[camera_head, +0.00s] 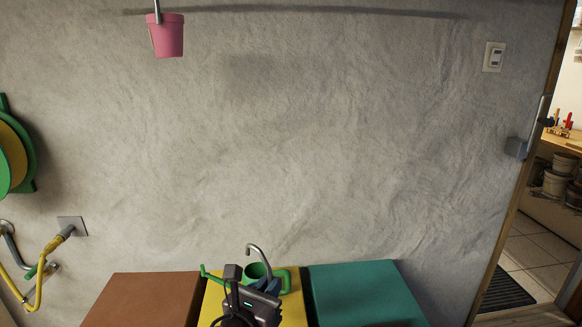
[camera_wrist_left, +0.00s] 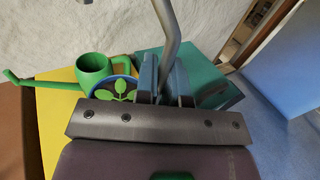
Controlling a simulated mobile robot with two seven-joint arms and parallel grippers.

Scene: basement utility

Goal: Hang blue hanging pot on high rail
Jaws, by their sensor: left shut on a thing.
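The blue hanging pot (camera_wrist_left: 133,73) shows in the left wrist view as a blue rim around dark soil with green leaves, mostly hidden behind my left gripper (camera_wrist_left: 166,85). Its grey metal hook (camera_wrist_left: 171,40) rises from between the fingers, which are shut on it. In the head view the curved hook (camera_head: 259,254) stands above my left gripper (camera_head: 268,285), low in the middle. I cannot tell whether the pot touches the yellow top beneath. The high rail itself is out of view; a long dark band that looks like its shadow crosses the upper wall. My right gripper is not in view.
A pink pot (camera_head: 167,36) hangs at upper left. A green watering can (camera_head: 256,272) stands on the yellow box (camera_head: 212,298), close behind my left gripper. Brown (camera_head: 145,300) and teal (camera_head: 355,285) boxes flank it. The wall right of the pink pot is clear.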

